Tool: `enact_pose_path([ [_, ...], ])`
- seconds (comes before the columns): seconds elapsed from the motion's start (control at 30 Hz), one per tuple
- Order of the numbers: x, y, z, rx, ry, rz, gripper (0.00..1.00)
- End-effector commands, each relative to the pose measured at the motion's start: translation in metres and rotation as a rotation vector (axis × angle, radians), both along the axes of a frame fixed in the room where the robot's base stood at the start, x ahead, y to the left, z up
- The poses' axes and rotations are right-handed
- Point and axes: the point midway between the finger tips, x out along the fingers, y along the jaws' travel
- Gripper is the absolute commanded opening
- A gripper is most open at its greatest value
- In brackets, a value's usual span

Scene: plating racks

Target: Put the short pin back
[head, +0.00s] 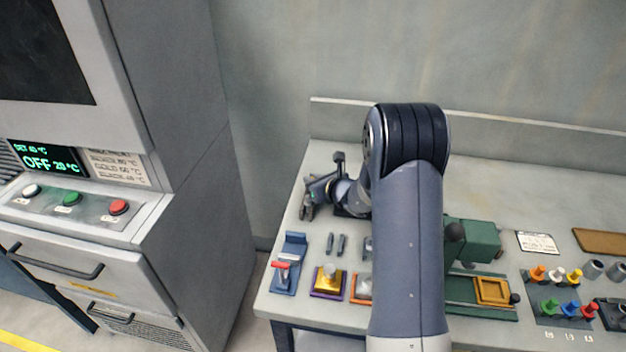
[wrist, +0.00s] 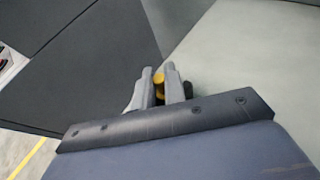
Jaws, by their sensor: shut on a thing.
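My gripper (head: 308,211) is over the back left part of the bench, left of my arm. In the wrist view my gripper (wrist: 159,80) is shut on a small yellow piece (wrist: 158,78). Only a little of this piece shows between the fingers, so I cannot tell its full shape or length, or whether it is the short pin. The piece cannot be made out in the head view. Two small dark grey upright pieces (head: 335,244) stand apart on the bench in front of my gripper; I cannot tell whether they are pins.
A blue stand with a red handle (head: 283,272), a yellow block on a purple base (head: 328,282) and an orange-edged tray (head: 359,290) line the front left. A green machine (head: 477,240) and a coloured peg rack (head: 563,308) stand right. A grey cabinet (head: 190,200) is left.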

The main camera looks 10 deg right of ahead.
Motion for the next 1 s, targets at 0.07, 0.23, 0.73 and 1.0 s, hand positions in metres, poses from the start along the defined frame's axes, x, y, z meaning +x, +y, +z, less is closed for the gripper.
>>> enact_pose_path([
  [0.07, 0.000, 0.000, -0.003, 0.000, 0.000, 0.000, 0.00],
  [0.23, 0.000, 0.000, -0.002, 0.000, 0.001, 0.000, 0.22],
  [0.73, 0.000, 0.000, 0.003, 0.000, 0.000, 0.000, 0.34],
  [1.0, -0.037, -0.017, 0.017, -0.001, -0.002, -0.004, 0.34],
])
